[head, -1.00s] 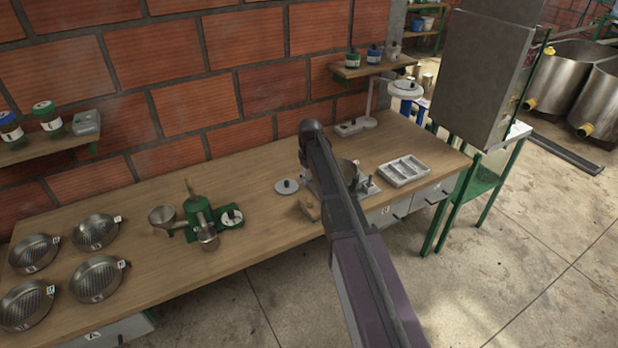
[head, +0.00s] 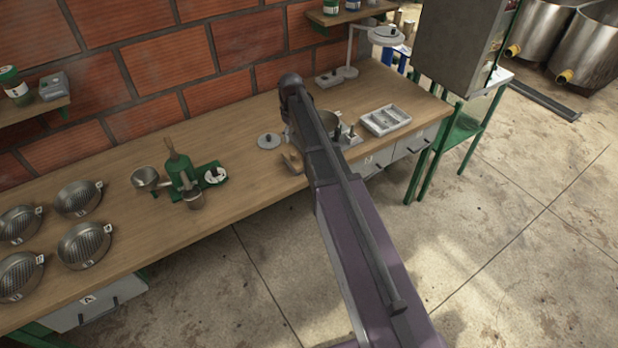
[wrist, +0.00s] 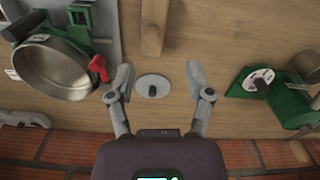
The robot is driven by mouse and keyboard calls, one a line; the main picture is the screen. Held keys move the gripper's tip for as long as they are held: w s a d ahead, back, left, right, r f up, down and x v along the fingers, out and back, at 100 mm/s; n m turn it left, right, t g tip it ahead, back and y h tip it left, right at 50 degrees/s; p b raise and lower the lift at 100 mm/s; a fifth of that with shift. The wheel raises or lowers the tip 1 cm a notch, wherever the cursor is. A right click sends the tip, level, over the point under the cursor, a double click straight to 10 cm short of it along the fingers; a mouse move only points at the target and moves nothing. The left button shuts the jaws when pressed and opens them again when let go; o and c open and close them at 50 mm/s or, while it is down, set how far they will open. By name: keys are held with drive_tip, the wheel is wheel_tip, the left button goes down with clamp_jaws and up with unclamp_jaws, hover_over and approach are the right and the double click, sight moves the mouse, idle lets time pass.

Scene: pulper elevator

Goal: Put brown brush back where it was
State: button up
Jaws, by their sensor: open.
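A brown wooden piece (head: 292,162), which looks like the brush, lies on the workbench near its front edge, beside my arm. The wrist view shows it at the top (wrist: 152,28), partly cut off by the frame; its bristles cannot be made out. My gripper (wrist: 156,82) is open and empty in the wrist view. Its fingers stand to either side of a round grey lid (wrist: 152,87) with a dark knob, which lies on the bench. The brown piece is beyond the fingertips, apart from them. In the head view my arm hides the gripper.
A green hand pulper (head: 187,183) stands left of the lid (head: 269,141). A steel pan (wrist: 57,72) with a red clip is left in the wrist view. Sieves (head: 84,245) fill the bench's left end. A grey divided tray (head: 386,119) is at the right. A brick wall is behind.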

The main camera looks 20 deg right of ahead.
drive_tip(key=s+m, duration=0.5)
drive_tip(key=s, duration=2.1)
drive_tip(key=shift+s+m, duration=0.3)
